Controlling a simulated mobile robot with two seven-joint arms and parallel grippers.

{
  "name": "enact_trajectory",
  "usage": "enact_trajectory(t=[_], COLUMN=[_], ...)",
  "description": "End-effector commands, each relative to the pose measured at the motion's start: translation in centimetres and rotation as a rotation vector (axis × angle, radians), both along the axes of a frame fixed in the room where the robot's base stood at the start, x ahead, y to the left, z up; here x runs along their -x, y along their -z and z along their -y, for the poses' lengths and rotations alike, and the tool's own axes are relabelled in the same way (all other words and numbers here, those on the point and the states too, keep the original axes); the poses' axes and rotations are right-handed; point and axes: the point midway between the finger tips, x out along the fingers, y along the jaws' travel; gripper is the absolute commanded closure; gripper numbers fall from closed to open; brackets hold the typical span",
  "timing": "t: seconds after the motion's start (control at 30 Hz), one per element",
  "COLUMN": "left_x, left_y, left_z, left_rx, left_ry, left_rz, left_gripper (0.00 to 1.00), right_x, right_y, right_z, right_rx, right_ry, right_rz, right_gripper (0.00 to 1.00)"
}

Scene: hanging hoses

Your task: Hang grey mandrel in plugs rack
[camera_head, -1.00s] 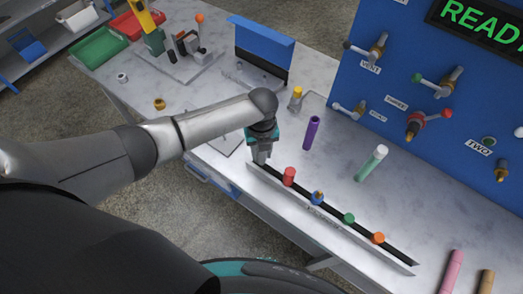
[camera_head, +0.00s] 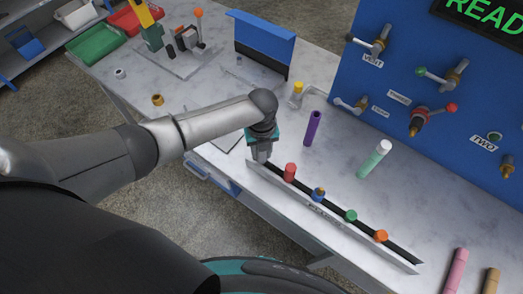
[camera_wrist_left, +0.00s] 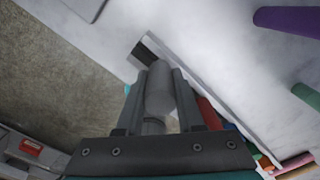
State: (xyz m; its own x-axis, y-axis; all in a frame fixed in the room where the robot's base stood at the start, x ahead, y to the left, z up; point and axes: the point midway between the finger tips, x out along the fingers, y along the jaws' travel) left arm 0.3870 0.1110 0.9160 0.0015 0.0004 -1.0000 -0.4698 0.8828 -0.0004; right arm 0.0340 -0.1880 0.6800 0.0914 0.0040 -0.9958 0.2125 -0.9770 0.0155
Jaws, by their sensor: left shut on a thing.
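My left gripper (camera_head: 262,156) points down over the left end of the plugs rack and is shut on the grey mandrel. In the left wrist view the mandrel (camera_wrist_left: 159,90) is a grey cylinder between the two fingers (camera_wrist_left: 156,100). The plugs rack (camera_head: 402,259) is a long black and light grey strip along the table's front edge. Its left end shows just beyond the mandrel in the wrist view (camera_wrist_left: 146,54). I cannot tell whether the mandrel touches or sits in the rack. My right gripper is not in view.
The rack holds a red plug (camera_head: 290,172), a blue one (camera_head: 318,194), a green one (camera_head: 350,215) and an orange one (camera_head: 380,236). A blue panel (camera_head: 455,120) with valves rises at the back right.

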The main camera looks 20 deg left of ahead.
Motion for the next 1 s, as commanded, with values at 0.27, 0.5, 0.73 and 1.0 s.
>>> enact_trajectory(t=[0.27, 0.5, 0.73, 1.0], left_x=[0.0, 0.0, 0.0, -0.1], left_y=[0.5, 0.4, 0.5, -1.7], left_z=[0.0, 0.0, 0.0, 0.0], left_rx=[0.001, 0.0, -0.001, 0.0], left_ry=[0.0, 0.0, 0.0, 0.0], left_rz=[0.0, 0.0, 0.0, 0.001], left_gripper=[0.56, 0.29, 0.29, 0.29], right_x=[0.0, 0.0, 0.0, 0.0], right_y=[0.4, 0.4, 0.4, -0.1], right_z=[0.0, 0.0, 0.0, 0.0], right_rx=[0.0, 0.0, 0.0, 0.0], right_ry=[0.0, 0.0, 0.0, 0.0], right_rz=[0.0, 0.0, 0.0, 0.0], right_gripper=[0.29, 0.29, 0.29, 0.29])
